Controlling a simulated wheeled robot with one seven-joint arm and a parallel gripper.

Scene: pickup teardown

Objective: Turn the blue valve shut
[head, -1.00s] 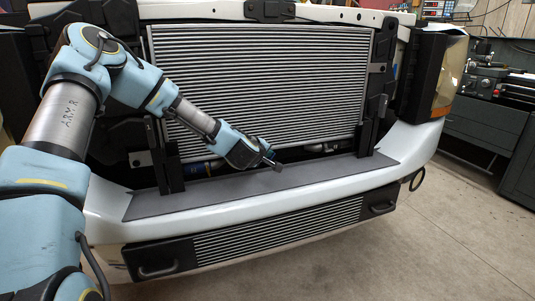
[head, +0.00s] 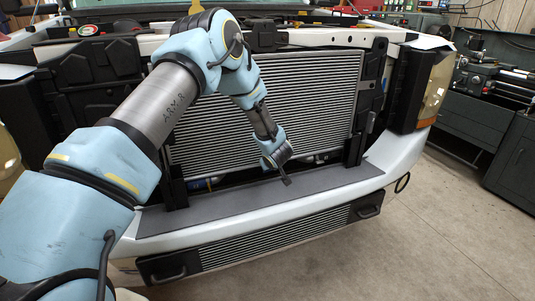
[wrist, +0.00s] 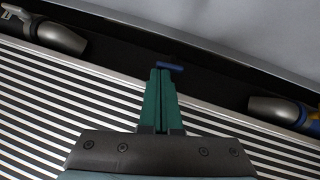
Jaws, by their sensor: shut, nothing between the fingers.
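My gripper (head: 287,181) is in front of the lower edge of the radiator, pointing down toward the gap behind the bumper. In the wrist view, its green fingers (wrist: 160,76) are together with nothing between them. A small blue bar, which looks like the blue valve's handle (wrist: 171,66), lies across the dark gap just beyond the fingertips. I cannot tell whether the fingers touch it. The valve's body is not clear, and my gripper and the gap's shadow hide that area in the head view.
Silver radiator fins (head: 305,105) stand close behind my gripper. A dark grey ledge (head: 225,203) tops the white bumper (head: 405,150). In the wrist view, metal cylinders sit at left (wrist: 60,38) and right (wrist: 270,107), the right one beside a blue and yellow part (wrist: 313,122).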

